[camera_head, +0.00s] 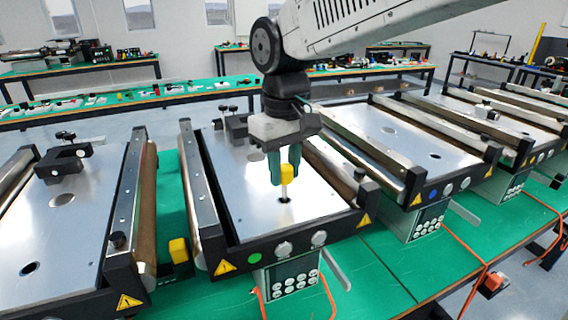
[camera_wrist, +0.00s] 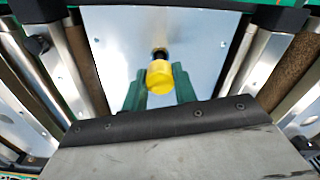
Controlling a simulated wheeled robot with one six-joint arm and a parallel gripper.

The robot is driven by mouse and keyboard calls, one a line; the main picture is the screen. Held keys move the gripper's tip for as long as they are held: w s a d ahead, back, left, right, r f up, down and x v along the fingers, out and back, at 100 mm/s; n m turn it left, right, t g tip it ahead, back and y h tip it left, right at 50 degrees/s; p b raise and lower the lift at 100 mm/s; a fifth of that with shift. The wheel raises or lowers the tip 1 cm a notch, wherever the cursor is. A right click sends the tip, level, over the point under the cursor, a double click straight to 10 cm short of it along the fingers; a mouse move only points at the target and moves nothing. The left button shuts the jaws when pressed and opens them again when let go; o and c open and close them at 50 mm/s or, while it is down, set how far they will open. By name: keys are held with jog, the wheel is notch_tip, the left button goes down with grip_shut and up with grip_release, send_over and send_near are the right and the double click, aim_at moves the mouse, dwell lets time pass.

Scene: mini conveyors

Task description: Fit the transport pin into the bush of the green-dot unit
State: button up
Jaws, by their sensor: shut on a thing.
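The transport pin has a yellow head (camera_head: 291,172) and a pale shaft pointing down. My gripper (camera_head: 286,174), with green fingers, is shut on its head above the green-dot unit's metal plate (camera_head: 238,187). The green dot (camera_head: 254,258) is on that unit's front face. The dark bush (camera_head: 284,200) is directly below the pin; the shaft's lower end meets it in the picture. I cannot tell whether the tip is inside or just above. In the wrist view the yellow head (camera_wrist: 160,76) sits between the green fingers and partly hides the dark bush (camera_wrist: 159,52).
A similar unit (camera_head: 62,225) stands at left, and a blue-dot unit (camera_head: 405,150) at right. Raised side rails (camera_head: 203,200) border the plate. A black clamp (camera_head: 232,122) stands at its back. A yellow block (camera_head: 179,250) sits between the left units.

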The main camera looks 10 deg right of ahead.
jog(key=shift+f, duration=0.2)
dwell(0.3)
jog(key=o, duration=1.7)
jog(key=shift+c, duration=0.2)
jog(key=shift+r, duration=0.15)
jog(key=shift+r, duration=3.35)
